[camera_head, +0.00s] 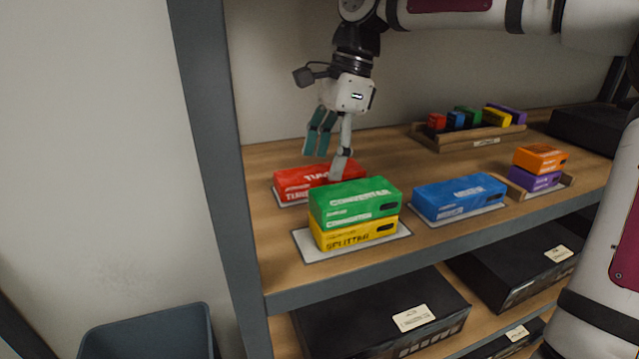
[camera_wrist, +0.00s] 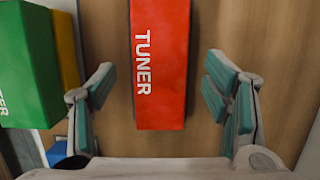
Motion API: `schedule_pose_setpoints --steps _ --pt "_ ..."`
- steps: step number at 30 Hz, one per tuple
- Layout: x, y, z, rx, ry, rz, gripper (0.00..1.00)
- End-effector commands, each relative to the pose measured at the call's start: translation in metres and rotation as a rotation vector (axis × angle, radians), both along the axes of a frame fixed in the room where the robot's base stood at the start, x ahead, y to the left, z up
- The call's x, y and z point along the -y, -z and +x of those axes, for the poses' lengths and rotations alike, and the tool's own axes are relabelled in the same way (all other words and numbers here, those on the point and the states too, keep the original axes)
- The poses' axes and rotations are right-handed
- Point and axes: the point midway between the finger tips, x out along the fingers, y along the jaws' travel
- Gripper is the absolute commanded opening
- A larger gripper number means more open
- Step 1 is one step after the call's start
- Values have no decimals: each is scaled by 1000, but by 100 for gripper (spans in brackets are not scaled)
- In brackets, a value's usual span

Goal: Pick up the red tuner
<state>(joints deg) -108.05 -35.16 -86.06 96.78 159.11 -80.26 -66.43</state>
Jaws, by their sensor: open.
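The red tuner (camera_head: 292,184) is a box lying on a pale mat on the wooden shelf, at the back left, partly hidden behind the green box and my gripper. In the wrist view the red tuner (camera_wrist: 160,65), marked TUNER, lies lengthwise in the upper middle, its near end between my fingers. My gripper (camera_head: 327,157) is above the tuner, pointing down. In the wrist view my gripper (camera_wrist: 165,102) is open, with a gap on each side of the box and nothing held.
A green converter box (camera_head: 352,202) sits on a yellow box (camera_head: 355,235) close in front of the tuner. A blue box (camera_head: 458,196) and an orange box (camera_head: 540,158) on a purple one (camera_head: 534,180) stand to the right. A grey shelf post (camera_head: 215,150) bounds the left.

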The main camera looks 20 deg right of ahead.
Motion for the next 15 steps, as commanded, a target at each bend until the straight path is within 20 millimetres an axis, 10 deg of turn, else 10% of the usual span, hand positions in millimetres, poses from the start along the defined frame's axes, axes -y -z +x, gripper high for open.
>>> schedule_pose_setpoints --steps 15 --pt "-8 29 0 0 -1 0 68"
